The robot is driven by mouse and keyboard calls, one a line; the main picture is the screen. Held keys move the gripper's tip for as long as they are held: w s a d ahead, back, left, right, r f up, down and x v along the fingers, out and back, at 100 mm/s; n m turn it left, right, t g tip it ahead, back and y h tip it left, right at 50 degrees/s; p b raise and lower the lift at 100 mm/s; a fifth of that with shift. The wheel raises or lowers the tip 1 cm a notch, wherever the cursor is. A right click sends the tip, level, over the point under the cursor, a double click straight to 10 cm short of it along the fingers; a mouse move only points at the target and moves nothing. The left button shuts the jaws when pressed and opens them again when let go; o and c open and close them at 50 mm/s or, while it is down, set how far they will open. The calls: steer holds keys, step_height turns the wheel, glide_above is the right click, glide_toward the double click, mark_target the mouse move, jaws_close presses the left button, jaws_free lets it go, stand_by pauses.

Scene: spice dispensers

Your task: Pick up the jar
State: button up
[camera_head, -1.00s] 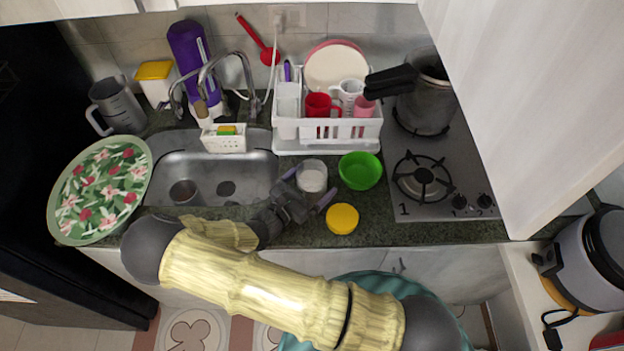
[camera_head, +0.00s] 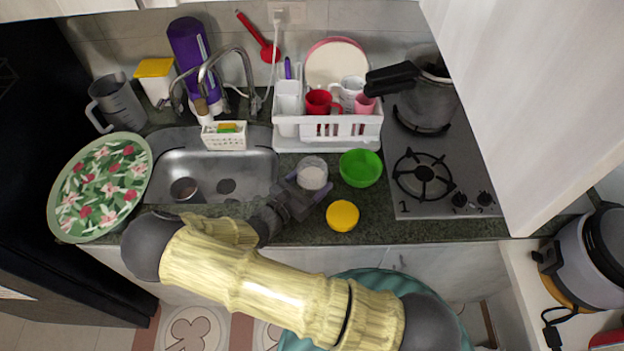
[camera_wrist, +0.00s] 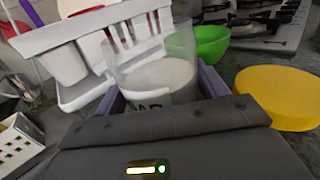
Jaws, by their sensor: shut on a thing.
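The jar (camera_head: 312,174) is a clear, open-topped container with white contents, on the dark green counter in front of the white dish rack. It also shows in the wrist view (camera_wrist: 165,80), with dark lettering low on its near side. My gripper (camera_head: 309,183) reaches it from the front, and its purple fingers lie on either side of the jar. In the wrist view the fingers press against both sides of the jar. The gripper is shut on it. The jar looks upright. Its lower part is hidden by the gripper body.
A green bowl (camera_head: 361,168) stands just right of the jar. A yellow lid (camera_head: 342,216) lies at the front right. The dish rack (camera_head: 327,134) is behind and the sink (camera_head: 214,167) is to the left. The stove (camera_head: 440,170) is at the right.

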mark_target(312, 157)
steer(key=shift+r, duration=0.2)
step_height(312, 157, up, 10)
steer(key=shift+f+b, duration=0.15)
steer(key=shift+b, duration=0.55)
steer(key=shift+w, duration=0.1)
